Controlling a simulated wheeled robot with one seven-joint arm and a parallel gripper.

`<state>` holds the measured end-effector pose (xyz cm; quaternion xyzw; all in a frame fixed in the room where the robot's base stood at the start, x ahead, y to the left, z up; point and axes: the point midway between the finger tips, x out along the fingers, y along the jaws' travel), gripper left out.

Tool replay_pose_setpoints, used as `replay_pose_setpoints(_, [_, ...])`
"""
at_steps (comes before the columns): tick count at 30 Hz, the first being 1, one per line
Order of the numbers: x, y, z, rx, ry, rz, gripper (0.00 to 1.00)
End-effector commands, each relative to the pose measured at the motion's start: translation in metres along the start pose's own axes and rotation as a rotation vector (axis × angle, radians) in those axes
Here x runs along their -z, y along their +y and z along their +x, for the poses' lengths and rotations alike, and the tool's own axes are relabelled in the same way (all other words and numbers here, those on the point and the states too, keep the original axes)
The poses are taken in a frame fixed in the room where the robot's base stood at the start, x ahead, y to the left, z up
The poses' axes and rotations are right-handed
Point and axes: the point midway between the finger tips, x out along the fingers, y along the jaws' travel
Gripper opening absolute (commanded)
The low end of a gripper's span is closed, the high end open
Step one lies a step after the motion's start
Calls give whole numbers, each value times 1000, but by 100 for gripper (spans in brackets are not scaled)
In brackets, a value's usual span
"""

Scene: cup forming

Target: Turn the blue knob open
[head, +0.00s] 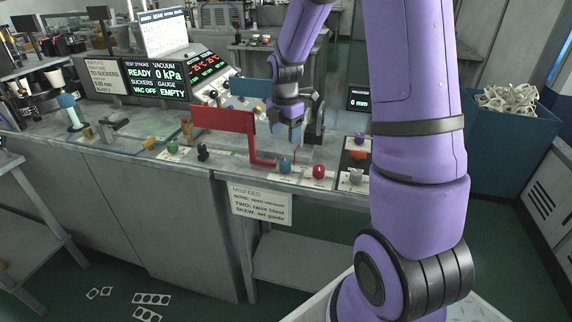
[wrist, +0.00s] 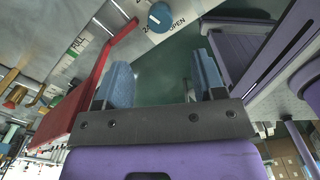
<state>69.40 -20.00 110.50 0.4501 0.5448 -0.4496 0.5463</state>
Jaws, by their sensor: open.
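The blue knob (head: 285,165) sits at the front edge of the bench in the head view, just left of a red knob. In the wrist view the blue knob (wrist: 161,17) is at the top centre, on a pale plate with the word OPEN beside it. A pale mark runs across its face. My gripper (head: 290,140) hangs above the blue knob in the head view. In the wrist view my gripper (wrist: 162,75) is open with nothing between its blue fingers, and the knob lies beyond the fingertips, apart from them.
A red panel (head: 223,119) with a bent red bar stands just left of my gripper, close to it. A red knob (head: 319,171) and a grey knob (head: 355,176) are to the right. A green knob (head: 172,147) is further left. Display screens (head: 157,75) stand behind.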

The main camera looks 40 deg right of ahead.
Motion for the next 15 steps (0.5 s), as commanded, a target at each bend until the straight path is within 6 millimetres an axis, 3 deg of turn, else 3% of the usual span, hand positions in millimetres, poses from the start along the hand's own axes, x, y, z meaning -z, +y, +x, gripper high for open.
replay_pose_setpoints(7, [-1,0,21,5,3,-15,63])
replay_pose_setpoints(15, [-1,0,69,6,3,-14,63])
